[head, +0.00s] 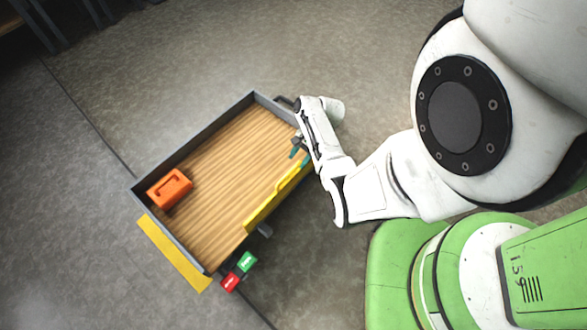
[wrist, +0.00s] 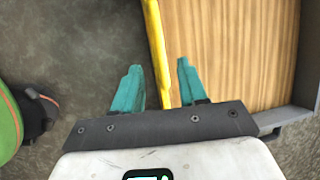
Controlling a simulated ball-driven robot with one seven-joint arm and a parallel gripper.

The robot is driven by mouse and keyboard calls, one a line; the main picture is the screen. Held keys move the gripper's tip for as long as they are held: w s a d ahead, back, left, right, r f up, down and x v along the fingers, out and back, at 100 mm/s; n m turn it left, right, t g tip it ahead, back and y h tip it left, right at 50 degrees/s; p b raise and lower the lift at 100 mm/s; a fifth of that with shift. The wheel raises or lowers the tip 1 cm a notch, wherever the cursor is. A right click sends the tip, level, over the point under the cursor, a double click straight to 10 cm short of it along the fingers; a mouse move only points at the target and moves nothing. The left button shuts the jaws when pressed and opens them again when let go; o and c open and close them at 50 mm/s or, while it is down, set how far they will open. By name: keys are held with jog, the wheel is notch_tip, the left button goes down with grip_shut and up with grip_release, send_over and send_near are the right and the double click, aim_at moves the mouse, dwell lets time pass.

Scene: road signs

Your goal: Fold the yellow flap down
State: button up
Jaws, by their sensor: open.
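The yellow flap (head: 272,200) stands up along the right side of a wood-floored cart bed (head: 225,160) in the head view. In the wrist view the yellow flap (wrist: 155,38) is a narrow upright edge running between my two teal fingers. My gripper (head: 298,150) is at the far end of the flap, and it also shows in the wrist view (wrist: 158,66). It is open, with one finger on the outer side and one over the bed side. I cannot tell whether either finger touches the flap.
An orange box (head: 169,188) sits at the bed's left end. Grey walls (head: 195,138) edge the bed. A yellow strip (head: 173,254) lies outside the lower left edge. Green (head: 246,262) and red (head: 230,283) blocks are near the front corner.

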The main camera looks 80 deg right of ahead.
aim_at(291, 171)
jog(key=b+x, duration=0.2)
jog(key=x, duration=0.3)
jog(key=shift+w+a+f, duration=0.1)
jog(key=shift+f, duration=0.25)
grip_shut()
dwell(0.4)
